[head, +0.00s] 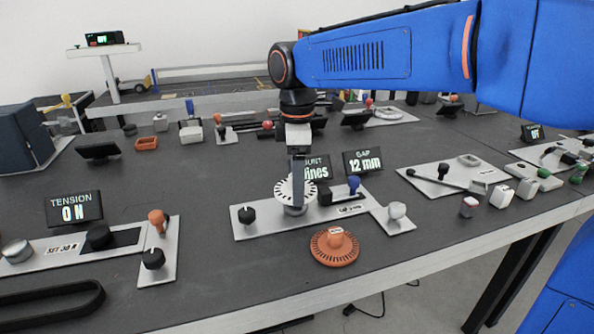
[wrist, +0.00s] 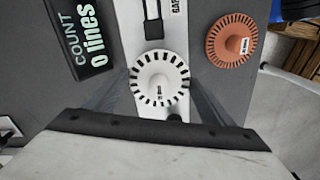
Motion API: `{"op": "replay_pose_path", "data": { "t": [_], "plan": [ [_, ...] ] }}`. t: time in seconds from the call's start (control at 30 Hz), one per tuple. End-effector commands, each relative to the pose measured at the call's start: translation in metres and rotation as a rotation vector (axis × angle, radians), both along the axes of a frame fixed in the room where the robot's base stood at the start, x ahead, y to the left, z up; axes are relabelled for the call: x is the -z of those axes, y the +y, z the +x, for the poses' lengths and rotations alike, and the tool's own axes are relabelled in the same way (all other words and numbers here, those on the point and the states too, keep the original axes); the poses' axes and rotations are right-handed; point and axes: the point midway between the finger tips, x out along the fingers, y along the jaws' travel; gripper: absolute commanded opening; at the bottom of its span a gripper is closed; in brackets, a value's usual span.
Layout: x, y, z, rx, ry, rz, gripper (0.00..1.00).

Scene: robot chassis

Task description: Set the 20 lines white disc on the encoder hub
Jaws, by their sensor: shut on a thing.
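The white slotted disc (head: 283,189) is at my gripper's fingertips, over the encoder plate (head: 262,227) at the middle of the bench. My gripper (head: 298,181) points down and is shut on the white disc. In the wrist view the white disc (wrist: 146,72) lies between the two dark fingers, its slots and small label facing up. A grey round base (head: 295,211), apparently the hub, shows just below the disc in the head view. The disc hides the hub's top, and I cannot tell whether they touch. The count display (wrist: 90,42) reads "0 lines".
An orange slotted disc (head: 334,246) with a knob lies in front of the plate. A black knob (head: 246,215), a dark sensor with a blue knob (head: 353,183) and the "GAP 12 mm" display (head: 363,161) stand close by. The front bench edge is near.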

Motion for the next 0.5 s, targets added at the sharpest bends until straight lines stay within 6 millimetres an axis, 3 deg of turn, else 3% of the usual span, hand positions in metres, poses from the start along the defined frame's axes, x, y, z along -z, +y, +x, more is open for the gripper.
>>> {"op": "replay_pose_path", "data": {
  "t": [0.23,0.5],
  "plan": [
    [0.017,0.0,0.0,0.0,0.0,0.0,0.53],
    [0.021,0.0,0.0,0.0,0.0,0.0,0.53]
  ]
}}
